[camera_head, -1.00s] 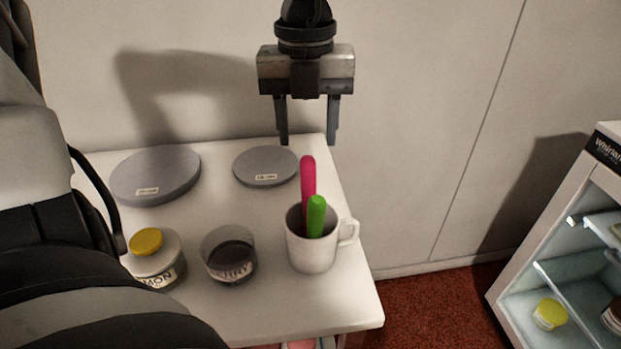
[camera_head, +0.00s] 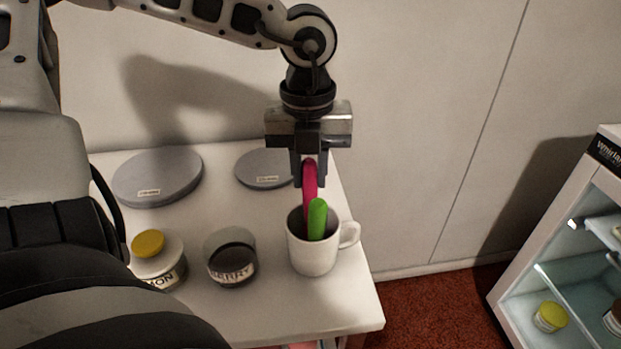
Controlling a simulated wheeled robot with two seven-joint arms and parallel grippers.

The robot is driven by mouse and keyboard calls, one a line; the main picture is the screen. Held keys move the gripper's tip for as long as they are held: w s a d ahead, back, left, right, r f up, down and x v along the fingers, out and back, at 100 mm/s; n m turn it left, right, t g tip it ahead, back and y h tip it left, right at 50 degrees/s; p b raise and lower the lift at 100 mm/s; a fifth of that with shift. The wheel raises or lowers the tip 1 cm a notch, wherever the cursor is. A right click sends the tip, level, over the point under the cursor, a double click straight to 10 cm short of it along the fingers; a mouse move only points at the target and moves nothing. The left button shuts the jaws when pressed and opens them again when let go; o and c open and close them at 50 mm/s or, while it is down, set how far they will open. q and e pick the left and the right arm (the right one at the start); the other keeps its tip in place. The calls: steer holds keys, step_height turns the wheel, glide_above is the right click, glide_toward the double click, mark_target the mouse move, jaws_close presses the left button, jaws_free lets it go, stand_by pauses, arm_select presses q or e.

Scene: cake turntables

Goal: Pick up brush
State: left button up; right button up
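A white mug (camera_head: 312,259) stands near the right edge of the table. A pink handle (camera_head: 310,186) and a green handle (camera_head: 318,215) stick up out of it. Their lower ends are hidden in the mug, so I cannot tell which one is the brush. My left gripper (camera_head: 309,180) points down from above, behind the green handle. Its fingers are close together on both sides of the pink handle's upper part and look shut on it. The pink handle still stands in the mug. My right gripper is not in view.
Two grey turntables (camera_head: 158,177) (camera_head: 266,168) lie at the table's back. A yellow-lidded jar (camera_head: 157,262) and an open berry jar (camera_head: 231,262) stand left of the mug. A wall is close behind the table. A glass-fronted cabinet (camera_head: 560,270) stands at right.

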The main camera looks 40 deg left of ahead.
arm_select(q)
jaws_close()
steer(key=shift+r, duration=0.2)
step_height(320, 180, up, 18)
steer(key=p, duration=0.1)
steer(key=shift+f, duration=0.15)
stand_by(0.4)
